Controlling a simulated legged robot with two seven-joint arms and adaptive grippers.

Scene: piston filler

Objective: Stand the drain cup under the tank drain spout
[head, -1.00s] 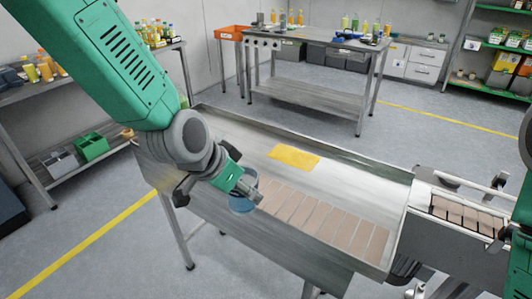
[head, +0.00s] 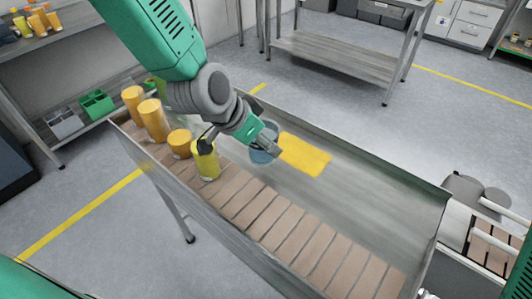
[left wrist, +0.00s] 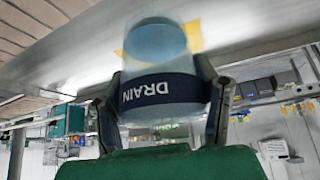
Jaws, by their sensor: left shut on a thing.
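The drain cup (head: 264,155) is translucent blue. In the head view the cup is beside the left end of a flat yellow patch (head: 305,154) in a metal trough. I cannot tell whether its base touches the trough floor. My right gripper is out of view. I cannot make out the tank drain spout.
The metal trough has a row of brown slats (head: 270,222) along its near side and raised rims. Several yellow-orange containers (head: 152,120) stand at its left end; a yellow one (head: 207,160) is close to my left gripper. The trough floor right of the patch is clear.

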